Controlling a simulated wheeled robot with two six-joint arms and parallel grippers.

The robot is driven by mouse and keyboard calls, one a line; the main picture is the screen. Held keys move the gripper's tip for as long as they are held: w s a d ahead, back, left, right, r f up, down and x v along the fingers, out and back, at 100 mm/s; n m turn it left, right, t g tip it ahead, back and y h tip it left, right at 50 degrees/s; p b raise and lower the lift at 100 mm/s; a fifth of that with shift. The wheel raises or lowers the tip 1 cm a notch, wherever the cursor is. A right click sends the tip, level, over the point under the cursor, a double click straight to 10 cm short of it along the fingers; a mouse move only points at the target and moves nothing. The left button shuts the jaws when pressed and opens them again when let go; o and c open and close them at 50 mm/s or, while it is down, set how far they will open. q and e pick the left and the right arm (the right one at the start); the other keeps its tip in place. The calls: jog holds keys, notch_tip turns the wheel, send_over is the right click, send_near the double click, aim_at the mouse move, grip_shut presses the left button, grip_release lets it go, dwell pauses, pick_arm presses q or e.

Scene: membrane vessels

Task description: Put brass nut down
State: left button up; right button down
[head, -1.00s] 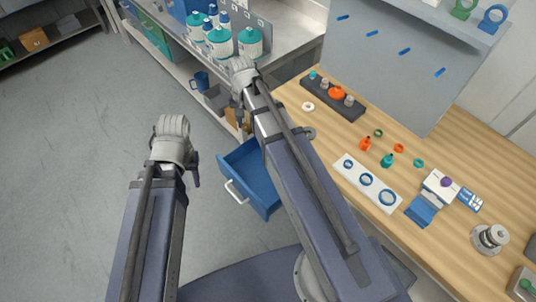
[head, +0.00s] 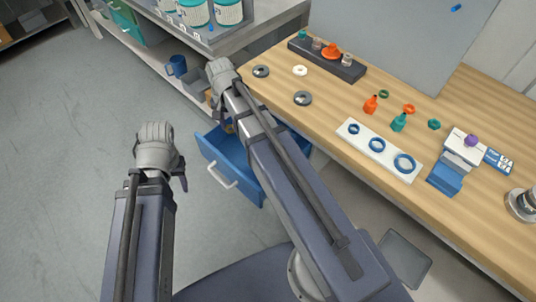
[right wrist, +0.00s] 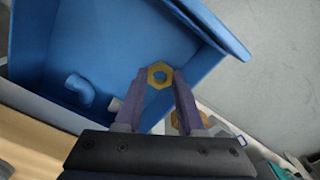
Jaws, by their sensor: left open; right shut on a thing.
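The brass nut (right wrist: 160,75) is a yellow hexagonal ring. In the right wrist view it sits between the purple fingertips of my right gripper (right wrist: 161,82), which is shut on it. Behind the nut is the inside of the open blue drawer (right wrist: 105,35). In the head view the drawer (head: 245,178) is pulled out below the bench, and my right wrist is above its far left part; the nut and fingertips cannot be made out there. My left gripper (head: 182,172) is open and empty, to the left of the drawer over the floor.
A blue elbow piece (right wrist: 78,90) lies in the drawer. A metal shelf unit stands behind my right wrist.

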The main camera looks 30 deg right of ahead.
aim_at(234, 151)
pick_arm(q)
jog(key=shift+f+b, duration=0.65)
jog(key=shift+f, duration=0.55)
pick_arm(e)
jog(key=shift+f, duration=1.2)
notch_tip(234, 151, down, 10)
jog(key=b, duration=1)
jog(key=shift+f, duration=0.1)
pick_arm(q)
notch_tip(234, 151, down, 10)
jog(key=shift+f, duration=0.1)
pick_arm(e)
jog(key=c, duration=0.5)
grip_release()
pick_arm(q)
notch_tip(234, 151, up, 12)
jog(key=p, duration=1.2)
pick_arm(e)
notch_tip(234, 151, up, 12)
jog(key=shift+r, duration=0.15)
